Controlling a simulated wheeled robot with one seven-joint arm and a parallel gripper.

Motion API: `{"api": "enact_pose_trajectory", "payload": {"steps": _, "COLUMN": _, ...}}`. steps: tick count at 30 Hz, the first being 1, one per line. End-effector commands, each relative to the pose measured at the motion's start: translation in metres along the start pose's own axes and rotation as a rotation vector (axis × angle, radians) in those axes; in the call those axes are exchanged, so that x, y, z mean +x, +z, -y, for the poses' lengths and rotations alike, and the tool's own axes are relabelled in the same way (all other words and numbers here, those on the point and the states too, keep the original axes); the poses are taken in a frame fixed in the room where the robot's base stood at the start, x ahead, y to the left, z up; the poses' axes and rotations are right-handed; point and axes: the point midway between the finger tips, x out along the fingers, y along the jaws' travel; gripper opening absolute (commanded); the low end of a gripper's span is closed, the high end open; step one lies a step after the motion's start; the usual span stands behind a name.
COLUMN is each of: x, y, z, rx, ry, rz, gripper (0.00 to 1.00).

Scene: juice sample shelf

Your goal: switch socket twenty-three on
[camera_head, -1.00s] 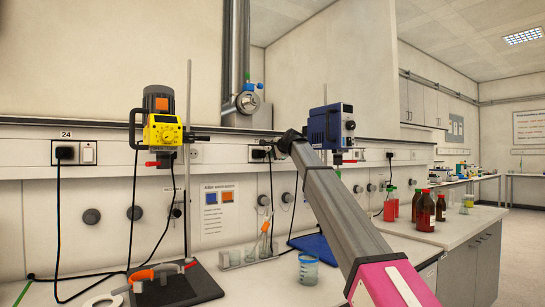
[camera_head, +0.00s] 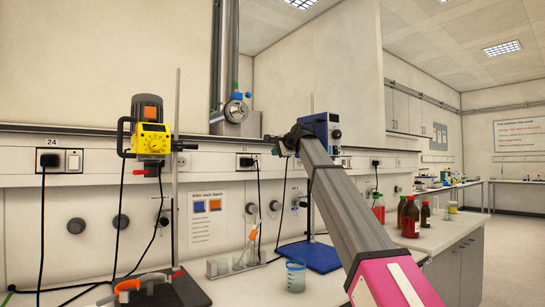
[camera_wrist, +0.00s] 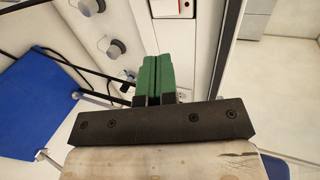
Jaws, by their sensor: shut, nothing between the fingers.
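A socket (camera_head: 246,161) sits on the wall rail just left of my arm's end in the head view. Its small label seems to read 23, and a black plug with a hanging cord is in it. My gripper (camera_wrist: 160,62) shows green fingers pressed together and empty in the wrist view. Beyond the fingertips, at the top edge, is part of a white socket or switch plate (camera_wrist: 166,8) with a red mark; its number is out of view. The fingertips appear apart from it.
Socket 24 (camera_head: 60,161) is farther left. A yellow stirrer (camera_head: 150,138) hangs on a stand between the two sockets. A blue stirrer (camera_head: 318,127) is partly behind my arm. A beaker (camera_head: 295,276) and brown bottles (camera_head: 410,218) stand on the bench.

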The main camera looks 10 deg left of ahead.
Motion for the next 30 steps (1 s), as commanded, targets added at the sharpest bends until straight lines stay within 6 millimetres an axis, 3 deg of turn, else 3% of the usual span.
{"api": "enact_pose_trajectory", "payload": {"steps": 15, "x": -0.002, "y": 0.001, "z": -0.001, "rx": 0.000, "ry": 0.003, "rz": 0.001, "gripper": 0.00}}
{"api": "enact_pose_trajectory", "payload": {"steps": 30, "x": -0.008, "y": 0.007, "z": -0.016, "rx": 0.000, "ry": 0.049, "rz": 0.001, "gripper": 0.00}}
